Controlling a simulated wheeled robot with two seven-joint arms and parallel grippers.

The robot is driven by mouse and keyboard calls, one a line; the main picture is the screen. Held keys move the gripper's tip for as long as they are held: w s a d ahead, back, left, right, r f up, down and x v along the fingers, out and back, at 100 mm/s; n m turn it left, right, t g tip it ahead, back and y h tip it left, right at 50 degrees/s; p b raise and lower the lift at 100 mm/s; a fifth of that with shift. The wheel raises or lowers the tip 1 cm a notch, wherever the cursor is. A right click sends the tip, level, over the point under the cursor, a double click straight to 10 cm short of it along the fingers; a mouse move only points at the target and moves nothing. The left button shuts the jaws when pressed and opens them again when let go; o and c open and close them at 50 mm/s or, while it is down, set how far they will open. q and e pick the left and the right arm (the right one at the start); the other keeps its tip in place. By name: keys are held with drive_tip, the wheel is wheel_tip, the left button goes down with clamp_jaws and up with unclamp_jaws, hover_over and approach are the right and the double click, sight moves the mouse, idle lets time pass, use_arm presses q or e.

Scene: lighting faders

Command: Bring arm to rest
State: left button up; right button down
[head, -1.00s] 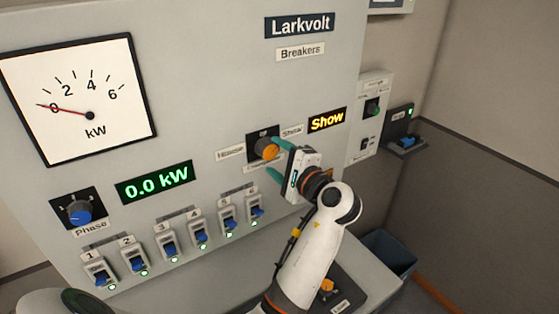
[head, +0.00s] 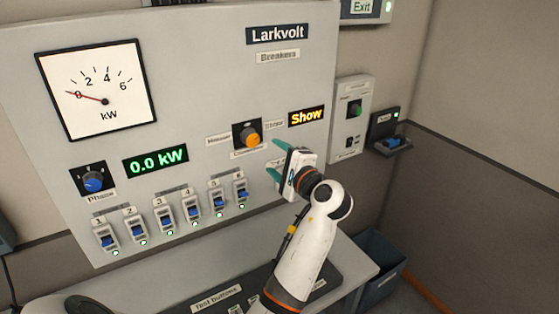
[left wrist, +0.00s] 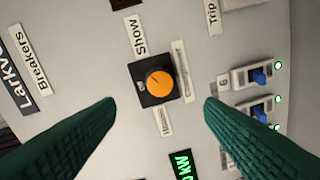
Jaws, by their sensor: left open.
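My left gripper (head: 276,160) is open and empty, with green fingers, in front of the grey panel (head: 200,60). In the head view it shows below and right of the orange knob (head: 250,138), apart from it. In the left wrist view the orange knob (left wrist: 159,84) shows between and beyond the two spread fingers (left wrist: 160,115), with nothing held. The lit display by the knob reads "Show" (head: 307,116). My right gripper is not in view.
The panel carries a kW dial (head: 97,90) at 0, a 0.0 kW display (head: 155,161), a blue phase knob (head: 93,181) and several breakers (head: 192,208) with lit lamps. A test button board (head: 225,297) lies below. A bin (head: 378,270) stands at right.

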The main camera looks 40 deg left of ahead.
use_arm(q)
drive_tip(key=s+d+f+n+h, duration=0.1)
drive_tip(key=s+d+f+h, duration=0.25)
drive_tip(key=s+f, duration=0.45)
drive_tip(key=s+d+f+n+h, duration=0.2)
drive_tip(key=s+f+h, duration=0.25)
drive_tip(key=f, duration=0.75)
drive_tip(key=s+d+f+n+g+h, duration=0.1)
drive_tip(key=s+d+f+h, duration=0.25)
drive_tip(key=s+d, duration=0.4)
drive_tip(key=s+d+f+n+g+h, duration=0.2)
drive_tip(key=s+d+h, duration=0.25)
drive_tip(key=s, duration=0.65)
wheel_tip(320, 180, down, 32)
drive_tip(key=g+b, duration=0.1)
drive_tip(key=b, duration=0.7)
drive_tip(key=s+a+f+b, duration=0.1)
drive_tip(key=s+f+b, duration=0.2)
drive_tip(key=s+f, duration=0.5)
drive_tip(key=s+a+f+g+b, duration=0.1)
drive_tip(key=s+a+f+b, duration=0.1)
drive_tip(key=s+f, duration=0.7)
wheel_tip(320, 180, down, 8)
drive_tip(key=shift+a+m+b, duration=0.15)
drive_tip(key=shift+m+b, duration=0.25)
drive_tip(key=shift+b, duration=0.4)
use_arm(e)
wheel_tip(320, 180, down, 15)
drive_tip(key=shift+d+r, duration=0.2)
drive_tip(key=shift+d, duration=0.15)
